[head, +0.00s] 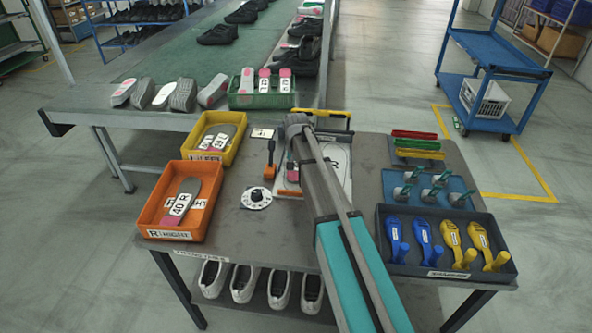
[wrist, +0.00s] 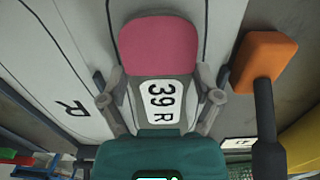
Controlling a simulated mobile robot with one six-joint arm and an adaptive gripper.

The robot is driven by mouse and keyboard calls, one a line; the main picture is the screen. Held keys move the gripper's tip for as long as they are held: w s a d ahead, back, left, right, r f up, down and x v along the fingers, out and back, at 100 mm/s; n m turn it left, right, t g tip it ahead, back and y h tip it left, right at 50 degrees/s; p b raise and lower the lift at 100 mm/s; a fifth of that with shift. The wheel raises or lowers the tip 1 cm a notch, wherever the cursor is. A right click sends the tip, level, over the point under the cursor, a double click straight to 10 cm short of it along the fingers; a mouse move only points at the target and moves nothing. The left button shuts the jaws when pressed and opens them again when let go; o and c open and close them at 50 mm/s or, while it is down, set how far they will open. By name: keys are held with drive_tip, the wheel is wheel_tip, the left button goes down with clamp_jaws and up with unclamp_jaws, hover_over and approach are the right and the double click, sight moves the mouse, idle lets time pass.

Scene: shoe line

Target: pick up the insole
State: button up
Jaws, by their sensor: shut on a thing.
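The insole (wrist: 157,50), with a pink end and a white label reading 39 R, lies between the two fingers of my gripper (wrist: 160,90) in the wrist view. The fingers press on its two long edges and are shut on it. Behind it is a pale board (wrist: 62,75) with printed outlines and a letter R. Whether the insole touches the board cannot be told. In the head view my arm hides the gripper and most of the insole; the board (head: 337,170) shows beside the arm.
An orange bin (head: 157,205) holds an insole marked 40 R (head: 183,196). A yellow bin (head: 240,138) with insoles stands behind it. A dark tray (head: 390,258) of blue and yellow tools stands right.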

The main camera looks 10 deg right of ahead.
drive_tip(key=shift+r+p, duration=1.15)
drive_tip(key=shift+r, duration=0.15)
drive_tip(key=s+r+p, duration=1)
drive_tip(key=s, duration=0.4)
drive_tip(key=shift+r, duration=0.1)
drive_tip(key=s+a+r+p, duration=0.1)
drive_tip(key=s+a, duration=0.3)
drive_tip(key=a, duration=0.5)
drive_tip(key=s+a+r+p, duration=0.1)
drive_tip(key=s+a, duration=0.3)
drive_tip(key=a, duration=0.6)
drive_tip(key=s+a+r+p, duration=0.1)
drive_tip(key=s+a, duration=0.3)
drive_tip(key=a, duration=0.5)
drive_tip(key=shift+s+a, duration=0.25)
drive_tip(key=shift+a, duration=0.05)
drive_tip(key=shift+w, duration=0.1)
